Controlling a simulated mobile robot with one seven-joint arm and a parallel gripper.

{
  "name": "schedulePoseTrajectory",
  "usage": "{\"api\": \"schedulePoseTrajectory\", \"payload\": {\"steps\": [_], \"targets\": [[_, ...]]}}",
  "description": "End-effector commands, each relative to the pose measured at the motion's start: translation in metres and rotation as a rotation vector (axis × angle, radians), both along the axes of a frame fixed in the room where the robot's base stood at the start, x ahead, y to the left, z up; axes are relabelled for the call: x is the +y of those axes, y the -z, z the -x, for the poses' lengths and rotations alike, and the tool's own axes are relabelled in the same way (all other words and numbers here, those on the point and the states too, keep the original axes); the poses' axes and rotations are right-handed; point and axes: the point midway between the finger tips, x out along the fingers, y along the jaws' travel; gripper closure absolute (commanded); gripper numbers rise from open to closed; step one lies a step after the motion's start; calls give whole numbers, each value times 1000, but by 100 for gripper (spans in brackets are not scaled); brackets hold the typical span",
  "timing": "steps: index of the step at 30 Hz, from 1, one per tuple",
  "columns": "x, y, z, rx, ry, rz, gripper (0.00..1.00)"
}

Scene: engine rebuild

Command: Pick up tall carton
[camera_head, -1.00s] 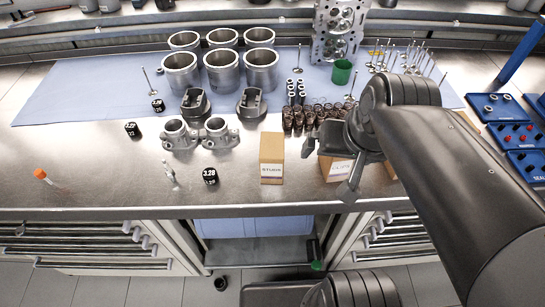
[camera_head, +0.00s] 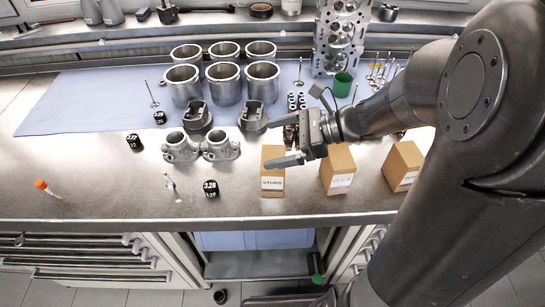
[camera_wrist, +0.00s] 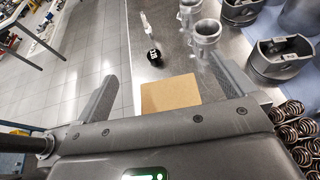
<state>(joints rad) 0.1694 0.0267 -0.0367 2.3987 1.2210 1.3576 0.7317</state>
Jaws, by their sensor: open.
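A tan carton labelled STUDS (camera_head: 272,184) stands upright near the bench's front edge. It looks narrower than the cartons to its right. My gripper (camera_head: 268,143) is over it, coming from the right, with a finger in front of its upper part. In the wrist view the carton's plain tan top (camera_wrist: 170,93) lies between my two spread fingers (camera_wrist: 158,63), with nothing gripped. I cannot tell how far the fingers reach down beside it.
Two more tan cartons stand to the right, one near (camera_head: 338,172) and one farther right (camera_head: 403,166). Metal housings (camera_head: 200,146), a black dice-like block (camera_head: 210,188) and pistons (camera_head: 252,115) are to the left and behind. Springs (camera_wrist: 292,125) are close to my gripper.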

Motion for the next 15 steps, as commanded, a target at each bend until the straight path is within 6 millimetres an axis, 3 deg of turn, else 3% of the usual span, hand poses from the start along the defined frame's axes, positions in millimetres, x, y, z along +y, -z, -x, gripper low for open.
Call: {"api": "schedulePoseTrajectory", "payload": {"steps": [15], "targets": [[0,53,1,5,0,2,0]]}}
